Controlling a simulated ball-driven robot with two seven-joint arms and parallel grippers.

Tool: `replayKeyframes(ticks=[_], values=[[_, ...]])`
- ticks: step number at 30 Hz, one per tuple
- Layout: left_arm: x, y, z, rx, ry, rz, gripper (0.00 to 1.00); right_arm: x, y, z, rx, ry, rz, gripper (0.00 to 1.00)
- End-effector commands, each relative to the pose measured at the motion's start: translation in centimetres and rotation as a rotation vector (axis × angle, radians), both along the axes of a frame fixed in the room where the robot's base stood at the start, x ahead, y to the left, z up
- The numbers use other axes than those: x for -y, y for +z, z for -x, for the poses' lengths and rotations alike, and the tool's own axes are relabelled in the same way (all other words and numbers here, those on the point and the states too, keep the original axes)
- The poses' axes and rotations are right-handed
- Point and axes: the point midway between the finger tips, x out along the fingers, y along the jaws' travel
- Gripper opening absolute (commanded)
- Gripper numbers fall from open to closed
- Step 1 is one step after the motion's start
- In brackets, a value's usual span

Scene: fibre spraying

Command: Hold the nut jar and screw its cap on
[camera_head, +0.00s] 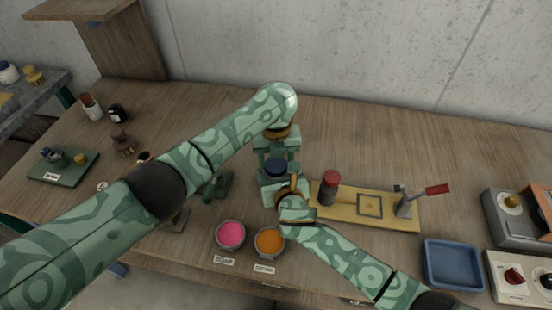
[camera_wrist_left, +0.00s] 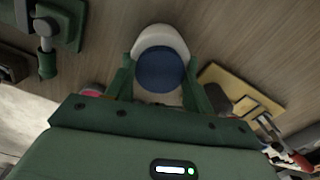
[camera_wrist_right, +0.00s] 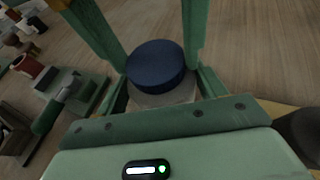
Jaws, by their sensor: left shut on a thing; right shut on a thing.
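The nut jar (camera_wrist_right: 168,98) is a pale, whitish round jar, mostly hidden below its dark blue cap (camera_wrist_right: 156,66). The cap sits on or right above the jar's mouth; I cannot tell whether its thread has caught. In the head view the cap (camera_head: 275,168) shows between my two hands. My left gripper (camera_wrist_left: 160,72) comes from the far side and is shut on the cap, one finger on each side. My right gripper (camera_wrist_right: 165,86) comes from the near side, lower down, and is shut on the jar body. The nuts are not visible.
A pink cup (camera_head: 230,235) and an orange cup (camera_head: 269,241) stand close in front. A yellow board (camera_head: 345,221) with a red-topped bottle (camera_head: 331,179) and a lever (camera_head: 405,200) lies just right. A green stand (camera_head: 222,184) is just left. A blue tray (camera_head: 453,265) lies farther right.

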Motion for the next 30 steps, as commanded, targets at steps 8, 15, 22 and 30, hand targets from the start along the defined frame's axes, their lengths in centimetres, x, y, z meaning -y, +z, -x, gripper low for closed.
replayKeyframes(ticks=[8,15,22,30], values=[[0.0,0.1,-0.1,0.002,0.010,0.001,0.79,-0.1,0.0,0.1,-0.001,0.002,-0.001,0.06],[0.0,0.1,0.0,0.001,0.011,0.000,0.79,-0.1,0.0,0.1,-0.001,0.002,-0.001,0.06],[0.0,2.5,-0.1,0.004,0.011,0.002,0.79,0.0,0.0,0.1,-0.001,0.001,0.000,0.06],[0.0,8.3,-0.2,0.005,0.010,0.002,0.79,0.0,0.0,0.0,-0.001,0.001,0.000,0.06]])
